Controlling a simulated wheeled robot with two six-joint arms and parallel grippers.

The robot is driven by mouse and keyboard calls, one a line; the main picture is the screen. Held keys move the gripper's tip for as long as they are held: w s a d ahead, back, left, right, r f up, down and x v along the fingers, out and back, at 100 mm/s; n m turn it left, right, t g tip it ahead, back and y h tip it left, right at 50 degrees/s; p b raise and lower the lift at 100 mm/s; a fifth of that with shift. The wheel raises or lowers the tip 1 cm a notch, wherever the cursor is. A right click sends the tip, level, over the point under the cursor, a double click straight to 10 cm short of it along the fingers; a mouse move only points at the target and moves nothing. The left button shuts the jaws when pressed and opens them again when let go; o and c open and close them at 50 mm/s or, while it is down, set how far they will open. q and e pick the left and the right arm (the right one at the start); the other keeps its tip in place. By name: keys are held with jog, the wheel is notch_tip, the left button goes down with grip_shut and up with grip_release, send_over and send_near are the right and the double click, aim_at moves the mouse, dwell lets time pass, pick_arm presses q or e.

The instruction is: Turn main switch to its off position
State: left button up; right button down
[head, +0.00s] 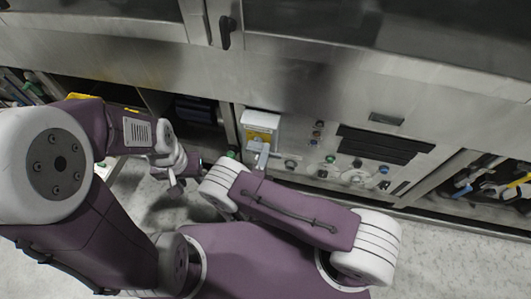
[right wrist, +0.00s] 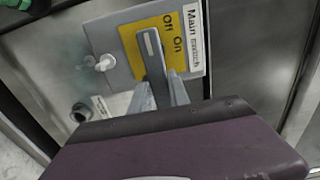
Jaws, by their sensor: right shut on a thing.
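The main switch is a grey lever (right wrist: 151,50) on a yellow plate (right wrist: 130,42) marked Off and On, with a white "Main switch" label (right wrist: 195,40) beside it. In the right wrist view the lever points up the plate near the two words; I cannot tell its exact setting. My right gripper (right wrist: 160,85) is shut on the lever, its fingers on either side of the lower part. In the head view the yellow plate (head: 259,136) sits on the machine front, with my right gripper (head: 263,156) at its lower edge. My left gripper (head: 174,182) is away to the left, its jaw opening unclear.
A control panel with several knobs and buttons (head: 330,159) lies right of the switch. A white knob (right wrist: 104,63) and a round dark fitting (right wrist: 81,112) are close to the plate. An open bay with tools (head: 490,180) is at the far right. Speckled floor lies below.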

dwell(0.4)
jog(key=c, duration=1.2)
grip_release()
jog(key=shift+c, duration=0.2)
